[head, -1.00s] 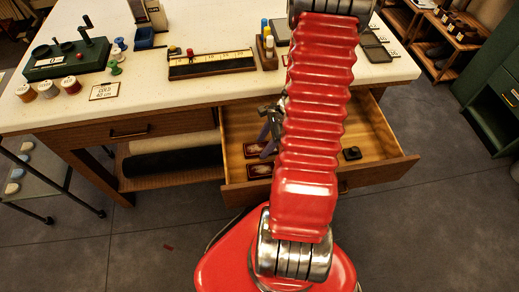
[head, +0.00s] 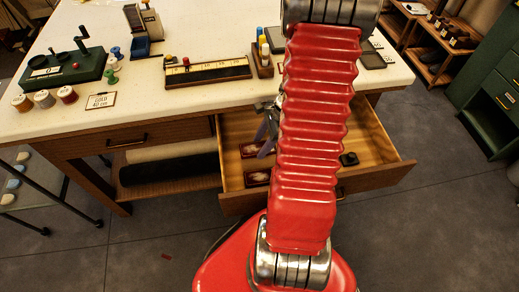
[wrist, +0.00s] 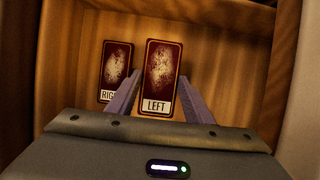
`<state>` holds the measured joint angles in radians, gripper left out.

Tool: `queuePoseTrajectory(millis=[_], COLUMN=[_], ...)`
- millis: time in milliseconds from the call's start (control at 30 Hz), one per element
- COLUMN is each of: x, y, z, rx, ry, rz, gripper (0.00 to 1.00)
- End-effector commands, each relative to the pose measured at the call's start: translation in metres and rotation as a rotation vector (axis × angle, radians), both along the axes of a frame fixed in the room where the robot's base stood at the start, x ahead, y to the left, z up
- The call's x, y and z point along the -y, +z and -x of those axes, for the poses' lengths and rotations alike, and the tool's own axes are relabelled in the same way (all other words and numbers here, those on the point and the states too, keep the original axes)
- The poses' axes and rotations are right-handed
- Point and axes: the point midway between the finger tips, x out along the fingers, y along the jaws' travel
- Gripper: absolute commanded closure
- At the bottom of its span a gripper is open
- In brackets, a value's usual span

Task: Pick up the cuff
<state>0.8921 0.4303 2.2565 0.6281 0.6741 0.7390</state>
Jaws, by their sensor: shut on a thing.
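The cuff shows as a dark red card marked LEFT (wrist: 160,70) with a pale lacy patch, between my fingers in the wrist view. My gripper (wrist: 160,80) is shut on it, with one purple finger along each side. In the head view the card (head: 251,150) is at the left part of the open drawer, beside my gripper (head: 266,138). A similar card marked RIGHT (wrist: 116,68) lies further off on the drawer floor, its label partly hidden by my left finger. It also shows near the drawer front in the head view (head: 257,178).
The wooden drawer (head: 385,172) is pulled out under the white table (head: 190,110); its walls surround my gripper. A small black object (head: 349,158) lies in its right part. Spools, a green device and a ruler board (head: 208,71) stand on the table.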

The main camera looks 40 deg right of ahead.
Motion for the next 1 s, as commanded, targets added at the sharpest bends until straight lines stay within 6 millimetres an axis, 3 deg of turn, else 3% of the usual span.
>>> queuePoseTrajectory(millis=[200,400,1000], x=[0.0,0.0,0.0], y=[0.033,0.051,0.055], z=[0.0,0.0,0.0], rx=[0.002,0.002,0.0], ry=[0.001,0.0,-0.001], rz=[0.003,0.001,0.0], gripper=[0.8,0.8,0.8])
